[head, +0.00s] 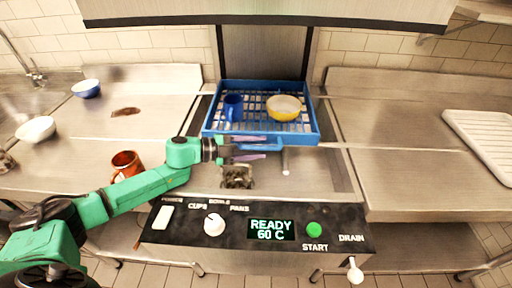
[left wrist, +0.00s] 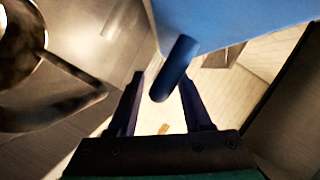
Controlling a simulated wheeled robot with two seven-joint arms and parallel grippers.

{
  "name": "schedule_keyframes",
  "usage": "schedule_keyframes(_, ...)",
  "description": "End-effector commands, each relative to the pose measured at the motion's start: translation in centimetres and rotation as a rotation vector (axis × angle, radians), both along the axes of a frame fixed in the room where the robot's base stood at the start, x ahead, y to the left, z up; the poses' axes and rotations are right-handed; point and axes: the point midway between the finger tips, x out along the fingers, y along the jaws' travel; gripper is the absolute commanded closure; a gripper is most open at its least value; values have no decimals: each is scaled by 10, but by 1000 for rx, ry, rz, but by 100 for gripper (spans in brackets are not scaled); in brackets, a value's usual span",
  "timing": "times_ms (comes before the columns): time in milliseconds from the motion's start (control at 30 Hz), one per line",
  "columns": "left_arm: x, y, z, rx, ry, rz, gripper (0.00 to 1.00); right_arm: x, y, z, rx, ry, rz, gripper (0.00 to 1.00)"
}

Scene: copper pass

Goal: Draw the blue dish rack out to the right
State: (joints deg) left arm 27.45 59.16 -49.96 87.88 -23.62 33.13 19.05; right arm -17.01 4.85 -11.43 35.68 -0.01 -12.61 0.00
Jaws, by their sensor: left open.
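The blue dish rack (head: 313,118) sits in the middle of the dishwasher bed, under the raised hood. It holds a blue mug (head: 233,107) and a yellow bowl (head: 284,107). A blue handle bar (head: 272,147) runs along its front side. My left gripper (head: 262,147) is at the left part of this handle, with its fingers spread above and below the bar. In the left wrist view the end of the handle (left wrist: 176,68) stands between my open fingers (left wrist: 163,95); I cannot tell whether they touch it. My right gripper is out of view.
The front control panel (head: 269,230) reads READY 60 C.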

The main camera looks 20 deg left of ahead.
Motion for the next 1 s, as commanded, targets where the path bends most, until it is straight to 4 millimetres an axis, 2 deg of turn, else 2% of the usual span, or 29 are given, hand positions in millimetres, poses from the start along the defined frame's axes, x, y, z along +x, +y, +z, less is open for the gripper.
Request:
schedule_keyframes(33, 0, 0, 0, 0, 0, 0, 58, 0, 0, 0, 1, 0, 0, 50)
schedule_keyframes(133, 0, 0, 0, 0, 0, 0, 96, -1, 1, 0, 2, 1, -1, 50)
schedule_keyframes(167, 0, 0, 0, 0, 0, 0, 100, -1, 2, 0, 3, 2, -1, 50)
schedule_keyframes(1000, 0, 1, -1, 1, 1, 3, 100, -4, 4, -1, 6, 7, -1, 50)
